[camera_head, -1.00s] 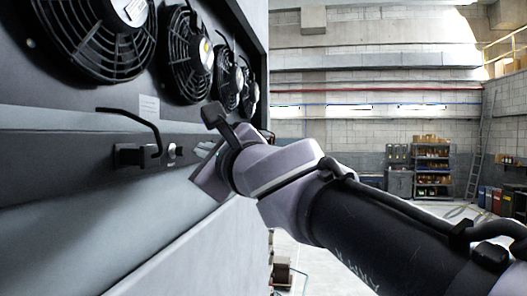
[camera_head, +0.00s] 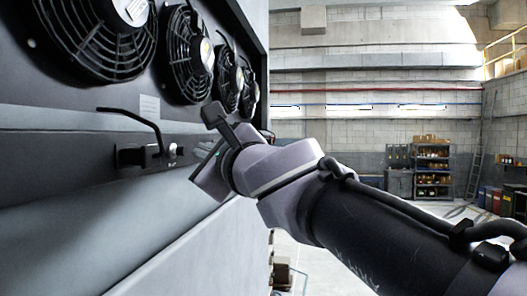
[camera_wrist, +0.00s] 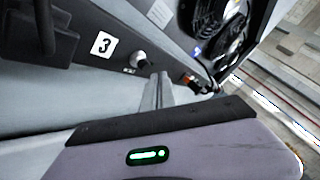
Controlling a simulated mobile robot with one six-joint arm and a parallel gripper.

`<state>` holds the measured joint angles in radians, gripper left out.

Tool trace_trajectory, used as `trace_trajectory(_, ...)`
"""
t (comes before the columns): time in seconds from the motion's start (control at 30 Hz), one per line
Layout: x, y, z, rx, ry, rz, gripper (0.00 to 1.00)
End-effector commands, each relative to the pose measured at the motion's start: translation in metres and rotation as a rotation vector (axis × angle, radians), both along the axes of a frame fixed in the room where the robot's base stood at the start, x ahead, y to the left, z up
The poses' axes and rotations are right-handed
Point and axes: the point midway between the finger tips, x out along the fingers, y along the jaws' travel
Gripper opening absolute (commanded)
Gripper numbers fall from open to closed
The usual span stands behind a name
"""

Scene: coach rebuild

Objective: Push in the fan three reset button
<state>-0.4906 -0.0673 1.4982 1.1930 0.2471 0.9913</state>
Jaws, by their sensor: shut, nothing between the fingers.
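The number 3 label (camera_wrist: 103,44) is on the panel in the wrist view. To its right a round silver button (camera_wrist: 138,57) stands out from the panel; a silver button also shows beside a black bracket in the head view (camera_head: 172,149). My gripper (camera_wrist: 160,76) is shut and empty, its tips just below and right of the button in the wrist view. In the head view my gripper (camera_head: 203,148) is close to the panel, right of the button. I cannot tell whether the tips touch the panel or how deep the button sits.
A black bracket with a bent rod (camera_head: 135,155) juts out left of the button. Several caged fans (camera_head: 188,55) line the panel above. A small red part (camera_wrist: 189,79) sits right of my fingers. The hall floor (camera_head: 330,262) is open to the right.

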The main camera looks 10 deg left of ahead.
Motion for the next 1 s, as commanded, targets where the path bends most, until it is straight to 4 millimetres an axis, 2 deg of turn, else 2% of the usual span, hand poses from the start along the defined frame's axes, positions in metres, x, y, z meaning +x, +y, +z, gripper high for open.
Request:
trace_trajectory(0.4,0.0,0.009,0.0,0.0,0.0,0.001,0.0)
trace_trajectory(1.0,0.001,0.012,0.0,0.0,0.0,0.0,0.0)
